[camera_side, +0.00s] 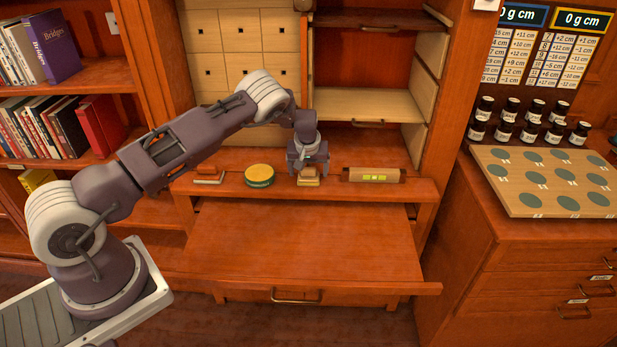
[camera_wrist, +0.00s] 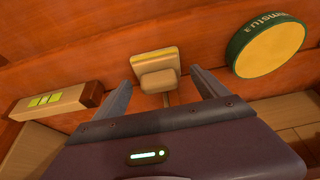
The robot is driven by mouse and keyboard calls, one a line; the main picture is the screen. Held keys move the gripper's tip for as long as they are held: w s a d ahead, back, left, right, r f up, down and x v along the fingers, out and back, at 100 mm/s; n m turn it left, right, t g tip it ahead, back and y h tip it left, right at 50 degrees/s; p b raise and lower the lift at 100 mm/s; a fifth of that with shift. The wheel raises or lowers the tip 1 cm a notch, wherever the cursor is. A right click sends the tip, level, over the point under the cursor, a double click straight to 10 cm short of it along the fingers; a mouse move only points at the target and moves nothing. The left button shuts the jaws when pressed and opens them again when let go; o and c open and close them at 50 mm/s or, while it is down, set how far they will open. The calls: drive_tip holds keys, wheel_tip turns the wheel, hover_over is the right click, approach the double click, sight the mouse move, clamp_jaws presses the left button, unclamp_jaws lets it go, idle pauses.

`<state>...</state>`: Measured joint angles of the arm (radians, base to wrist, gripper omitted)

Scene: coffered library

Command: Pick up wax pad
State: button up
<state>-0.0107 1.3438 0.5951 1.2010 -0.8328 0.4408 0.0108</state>
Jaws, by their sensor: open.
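The wax pad is most likely the small block with a yellow layer and a wooden back (camera_wrist: 156,68), seen in the wrist view between and just beyond my fingers. In the side view the same block (camera_side: 308,182) sits on the shelf ledge directly below my gripper (camera_side: 308,168). My gripper is open, and its two fingers (camera_wrist: 163,90) stand apart on either side of the block in the wrist view. I cannot tell from these views whether the fingers touch it.
A round green-and-yellow tin (camera_side: 259,175) stands left of the block; it also shows in the wrist view (camera_wrist: 268,47). The lower desk surface (camera_side: 300,240) is bare.

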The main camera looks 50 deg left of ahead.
sight(308, 168)
drive_tip(key=c, duration=1.5)
wheel_tip(308, 168, up, 10)
drive_tip(key=shift+r, duration=0.1)
drive_tip(key=o, duration=0.6)
drive_tip(key=c, duration=0.4)
